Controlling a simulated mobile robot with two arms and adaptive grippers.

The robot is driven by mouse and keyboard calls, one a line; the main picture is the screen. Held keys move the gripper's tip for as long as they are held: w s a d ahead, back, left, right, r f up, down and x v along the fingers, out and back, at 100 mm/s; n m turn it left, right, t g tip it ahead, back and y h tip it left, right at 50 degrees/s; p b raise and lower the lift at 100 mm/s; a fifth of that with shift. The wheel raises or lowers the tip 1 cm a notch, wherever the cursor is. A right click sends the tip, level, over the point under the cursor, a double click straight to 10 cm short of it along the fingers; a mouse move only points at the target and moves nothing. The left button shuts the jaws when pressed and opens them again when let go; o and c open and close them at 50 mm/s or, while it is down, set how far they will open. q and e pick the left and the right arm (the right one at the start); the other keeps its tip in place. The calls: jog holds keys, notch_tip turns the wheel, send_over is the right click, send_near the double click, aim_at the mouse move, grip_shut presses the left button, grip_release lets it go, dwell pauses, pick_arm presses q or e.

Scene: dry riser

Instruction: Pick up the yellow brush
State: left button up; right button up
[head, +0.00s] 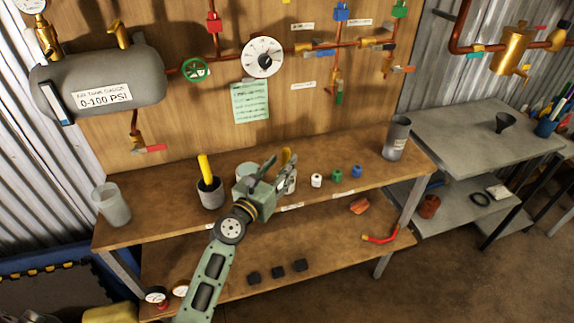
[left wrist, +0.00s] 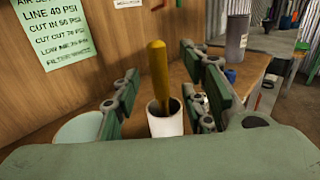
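Two yellow handles stand upright in cups on the bench top. One yellow handle (head: 206,168) is in a dark-filled grey cup (head: 211,198), left of my left gripper. The other, a darker yellow handle (head: 286,156), is partly hidden behind my left gripper (head: 280,171). In the left wrist view this handle (left wrist: 158,75) rises from a white cup (left wrist: 165,122), between the spread fingers of the gripper (left wrist: 165,95). The fingers are open, and a gap shows on both sides of the handle. The brush ends are hidden. My right gripper is not in view.
A pale cup (head: 246,169) stands just behind my left gripper. A clear beaker (head: 111,205) is at the bench's left end, a grey cylinder (head: 397,138) at its right. Small white, green and blue pieces (head: 336,174) sit right of the gripper. Pipes and a tank (head: 98,80) are on the wall.

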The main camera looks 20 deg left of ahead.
aim_at(284, 162)
pick_arm(q)
jog(key=shift+w+d+f, duration=0.1)
jog(key=shift+w+d, duration=0.05)
jog(key=shift+w, duration=0.8)
jog(key=shift+w+d+f, duration=0.1)
jog(key=shift+w+d, duration=0.05)
jog(key=shift+w, duration=0.8)
jog(key=shift+r, duration=0.1)
jog(key=shift+c, duration=0.6)
grip_shut()
